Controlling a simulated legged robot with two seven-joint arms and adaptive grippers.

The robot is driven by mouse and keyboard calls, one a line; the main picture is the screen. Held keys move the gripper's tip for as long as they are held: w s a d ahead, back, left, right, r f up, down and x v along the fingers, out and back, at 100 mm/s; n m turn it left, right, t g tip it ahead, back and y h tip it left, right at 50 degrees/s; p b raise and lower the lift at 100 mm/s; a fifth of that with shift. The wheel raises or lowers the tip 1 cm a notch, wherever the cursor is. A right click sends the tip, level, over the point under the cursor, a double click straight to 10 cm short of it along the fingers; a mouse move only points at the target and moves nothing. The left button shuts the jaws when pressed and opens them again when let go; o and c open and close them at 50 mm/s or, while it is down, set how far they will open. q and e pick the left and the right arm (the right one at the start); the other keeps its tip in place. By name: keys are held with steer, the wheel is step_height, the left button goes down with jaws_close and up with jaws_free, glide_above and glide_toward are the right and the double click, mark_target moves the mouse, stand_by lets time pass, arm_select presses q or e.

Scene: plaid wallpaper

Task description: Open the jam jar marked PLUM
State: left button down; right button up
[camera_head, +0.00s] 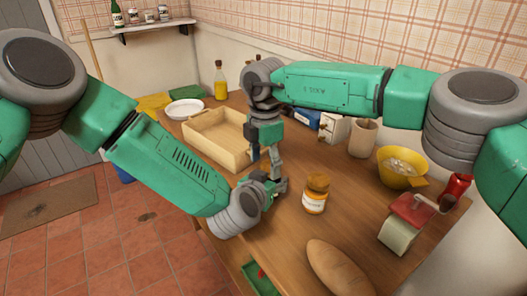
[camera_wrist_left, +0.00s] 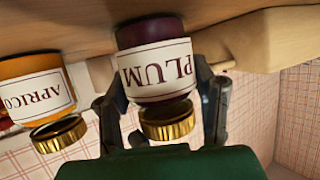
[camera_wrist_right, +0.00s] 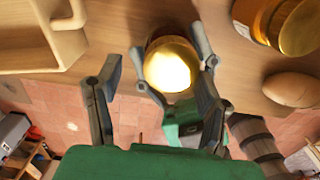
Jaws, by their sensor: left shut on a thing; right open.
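The jam jar marked PLUM (camera_wrist_left: 155,68) is dark purple with a white label and a gold lid (camera_wrist_left: 168,120). My left gripper (camera_wrist_left: 163,100) is shut on its body in the left wrist view, one finger on each side. The lid also shows in the right wrist view (camera_wrist_right: 168,72), on top of the jar. In the head view my right gripper (camera_head: 268,160) and left gripper (camera_head: 276,186) are close together and hide most of the jar.
An apricot jar (camera_head: 314,195) stands just right of the grippers. A bread loaf (camera_head: 337,268), a red-topped device (camera_head: 408,215) and a yellow bowl (camera_head: 403,176) lie farther right. A wooden tray (camera_head: 197,147) is to the left.

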arm_select(q)
steer(key=shift+d, duration=0.1)
arm_select(e)
steer(key=shift+f, duration=0.25)
